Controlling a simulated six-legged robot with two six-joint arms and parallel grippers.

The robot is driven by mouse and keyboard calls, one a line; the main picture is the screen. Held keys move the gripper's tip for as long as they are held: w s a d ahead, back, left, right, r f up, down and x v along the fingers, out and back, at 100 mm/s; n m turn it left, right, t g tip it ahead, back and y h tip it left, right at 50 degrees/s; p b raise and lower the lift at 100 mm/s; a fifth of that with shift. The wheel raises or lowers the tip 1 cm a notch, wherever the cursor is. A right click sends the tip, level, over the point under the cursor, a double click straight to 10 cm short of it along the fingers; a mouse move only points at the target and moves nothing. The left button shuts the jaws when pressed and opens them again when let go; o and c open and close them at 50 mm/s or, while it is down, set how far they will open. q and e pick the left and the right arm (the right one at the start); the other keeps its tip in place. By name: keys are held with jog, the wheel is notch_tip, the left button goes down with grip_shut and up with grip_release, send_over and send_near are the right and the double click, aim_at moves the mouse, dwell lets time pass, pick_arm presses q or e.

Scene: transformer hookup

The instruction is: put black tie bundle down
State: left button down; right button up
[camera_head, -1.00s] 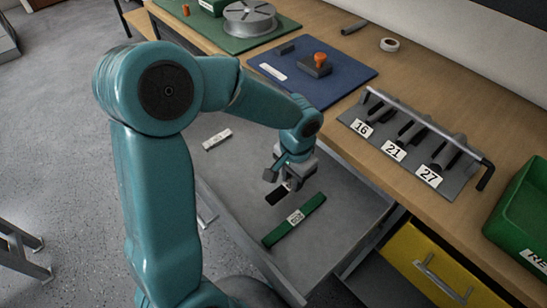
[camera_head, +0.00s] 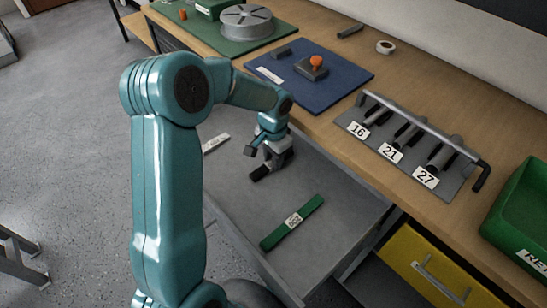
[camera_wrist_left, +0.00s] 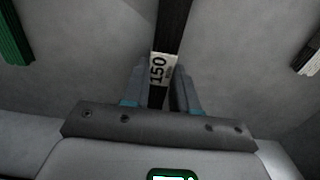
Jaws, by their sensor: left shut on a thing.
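My left gripper (camera_head: 268,158) is over the open grey drawer (camera_head: 345,218). It is shut on the black tie bundle (camera_head: 260,173), which shows only partly below the fingers. In the left wrist view the black tie bundle (camera_wrist_left: 174,25) runs up between the two fingers (camera_wrist_left: 165,95), with a white label reading 150. I cannot tell whether it touches the drawer floor. A green tie bundle (camera_head: 308,206) lies in the drawer nearer to me, and a white one (camera_head: 215,142) lies beyond the gripper, partly hidden by my arm. My right gripper is not in view.
The drawer floor between the black and green bundles is bare. On the bench are a blue mat (camera_head: 340,83) with an orange-knobbed stamp (camera_head: 314,67), a rack labelled 16, 21, 27 (camera_head: 450,187) and a green bin (camera_head: 520,225). A yellow drawer (camera_head: 410,250) is below.

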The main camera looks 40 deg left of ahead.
pick_arm(q)
jog(key=shift+f, duration=0.1)
jog(key=shift+f, duration=0.2)
jog(key=c, duration=0.9)
grip_release()
jog(key=shift+r, duration=0.1)
jog(key=shift+r, duration=0.25)
notch_tip(320, 180, up, 12)
jog(key=shift+f+p, duration=0.1)
jog(key=shift+p, duration=0.95)
